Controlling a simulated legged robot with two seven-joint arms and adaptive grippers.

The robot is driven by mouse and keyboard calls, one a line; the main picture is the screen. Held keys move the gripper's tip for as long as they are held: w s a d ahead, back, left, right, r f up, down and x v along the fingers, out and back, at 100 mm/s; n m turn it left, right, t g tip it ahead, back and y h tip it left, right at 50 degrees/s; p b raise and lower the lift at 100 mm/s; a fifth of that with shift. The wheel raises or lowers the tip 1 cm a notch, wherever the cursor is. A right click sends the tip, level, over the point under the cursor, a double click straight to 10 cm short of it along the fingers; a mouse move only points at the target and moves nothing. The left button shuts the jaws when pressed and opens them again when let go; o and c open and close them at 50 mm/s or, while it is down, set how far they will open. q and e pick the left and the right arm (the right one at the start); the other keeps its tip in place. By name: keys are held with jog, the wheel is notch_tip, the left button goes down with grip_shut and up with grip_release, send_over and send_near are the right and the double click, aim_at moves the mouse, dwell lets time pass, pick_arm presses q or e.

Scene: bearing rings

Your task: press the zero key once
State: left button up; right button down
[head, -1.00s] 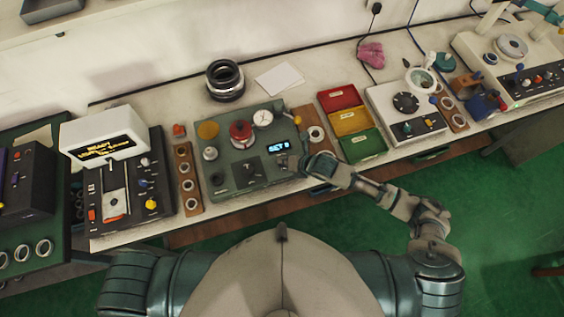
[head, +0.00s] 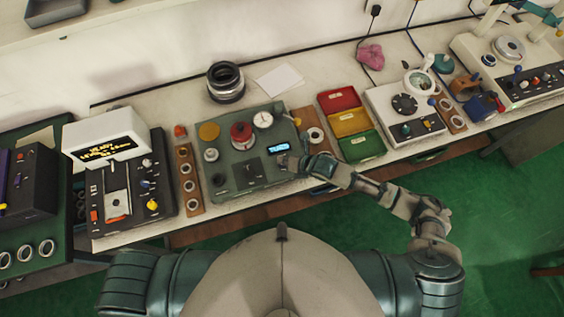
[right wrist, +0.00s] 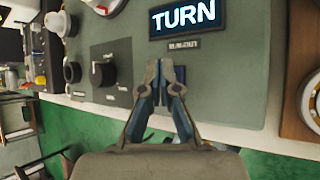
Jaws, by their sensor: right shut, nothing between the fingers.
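The grey-green instrument (head: 225,178) stands on the bench with a small lit display (head: 279,147). In the right wrist view the display (right wrist: 184,16) reads "TURN", above a small label. My right gripper (head: 285,161) is at the instrument's front right, just below the display. In the right wrist view its fingers (right wrist: 166,65) are shut and empty, pointing at the panel under the display. A small dark blue patch (right wrist: 180,74), perhaps the zero key, shows behind the fingers and is mostly hidden. I cannot tell whether the fingertips touch it. My left gripper is not in view.
A black plate with a knob (right wrist: 103,72) is left of the fingers. A wooden strip with a ring (head: 316,134) stands right of the instrument, then red, yellow and green trays (head: 350,124). A wooden ring strip (head: 188,178) is on the left.

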dwell(0.3)
notch_tip(320, 180, up, 5)
jog(key=p, duration=0.5)
jog(key=shift+r, duration=0.1)
dwell(0.7)
